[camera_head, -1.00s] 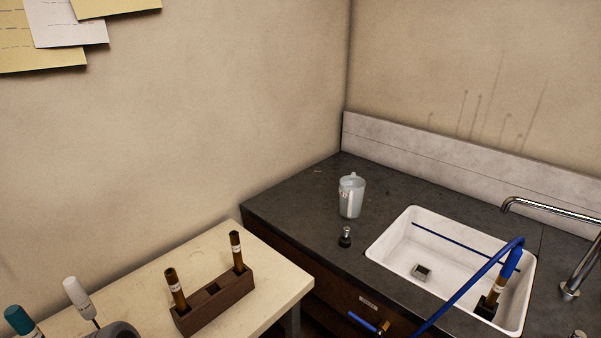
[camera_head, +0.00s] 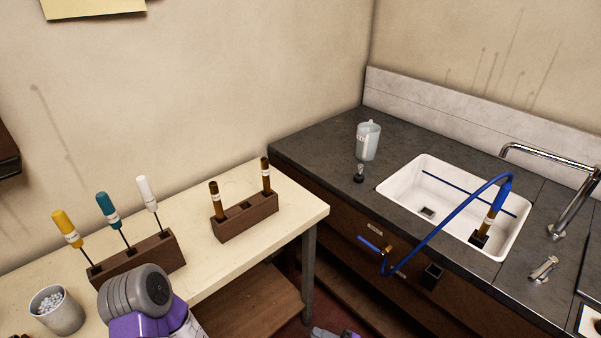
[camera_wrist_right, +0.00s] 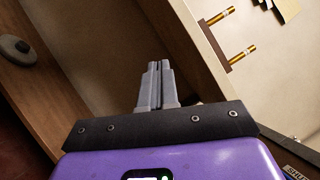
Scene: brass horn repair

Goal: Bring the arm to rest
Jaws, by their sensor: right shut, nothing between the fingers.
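My right gripper (camera_wrist_right: 160,68) shows in the right wrist view, its two grey fingers pressed together with nothing between them. It points past the edge of the cream table, whose wooden underside and lower shelf show to the left. A small purple and grey part (camera_head: 335,333) of mine shows at the bottom edge of the head view, near the table leg. A larger grey and purple arm link (camera_head: 140,300) of mine is in front of the table. My left gripper is not in view.
On the cream table (camera_head: 300,212) stand a brown block (camera_head: 246,220) with two amber-handled tools, a block (camera_head: 145,262) with yellow, teal and white-handled tools, and a cup (camera_head: 56,310) of pale beads. The dark counter holds a jug (camera_head: 368,141) and a white sink (camera_head: 425,170) with a blue hose.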

